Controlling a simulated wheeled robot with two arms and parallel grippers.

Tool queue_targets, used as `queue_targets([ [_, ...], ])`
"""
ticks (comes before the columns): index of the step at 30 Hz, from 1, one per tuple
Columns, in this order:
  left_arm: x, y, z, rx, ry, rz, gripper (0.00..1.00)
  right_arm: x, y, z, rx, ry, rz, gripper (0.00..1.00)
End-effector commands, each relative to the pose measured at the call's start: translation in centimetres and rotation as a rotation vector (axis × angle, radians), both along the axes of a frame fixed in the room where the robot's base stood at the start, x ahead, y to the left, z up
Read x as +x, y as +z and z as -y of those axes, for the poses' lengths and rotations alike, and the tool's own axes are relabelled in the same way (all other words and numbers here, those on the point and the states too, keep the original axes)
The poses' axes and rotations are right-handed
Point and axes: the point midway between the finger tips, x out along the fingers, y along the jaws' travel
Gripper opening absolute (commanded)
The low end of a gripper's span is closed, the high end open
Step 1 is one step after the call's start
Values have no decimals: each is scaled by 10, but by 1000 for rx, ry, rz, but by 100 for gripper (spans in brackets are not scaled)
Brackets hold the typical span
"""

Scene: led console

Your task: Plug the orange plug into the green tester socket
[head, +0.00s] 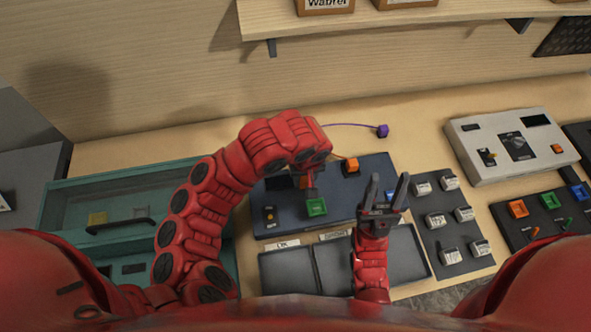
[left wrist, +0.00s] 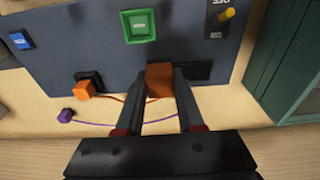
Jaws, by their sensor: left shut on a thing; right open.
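The green tester socket (head: 316,207) is a square with a raised rim on the dark blue panel (head: 345,214); it also shows in the left wrist view (left wrist: 138,27). My left gripper (left wrist: 162,72) is shut on an orange-brown block, the orange plug (left wrist: 160,82), and holds it apart from the socket; how high it is I cannot tell. In the head view this gripper (head: 311,190) is close to the socket, with the plug mostly hidden. A second orange block (left wrist: 86,89) with an orange lead sits at the panel's edge. My right gripper (head: 388,184) is open and empty.
A purple plug (head: 383,130) with a thin lead lies behind the panel. A yellow-tipped switch (left wrist: 227,15) and a blue socket (left wrist: 20,40) flank the green one. Trays (head: 287,270), a teal case (head: 60,205) and a grey console (head: 543,165) stand around.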

Motion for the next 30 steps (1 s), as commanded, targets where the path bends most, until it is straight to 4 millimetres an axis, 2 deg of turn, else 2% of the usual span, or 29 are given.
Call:
queue_targets([
  [13,-30,-4,35,0,-1,1,0,0,0,0,0,0,0,50],
  [30,-33,-5,38,0,0,1,0,0,0,0,0,0,0,50],
])
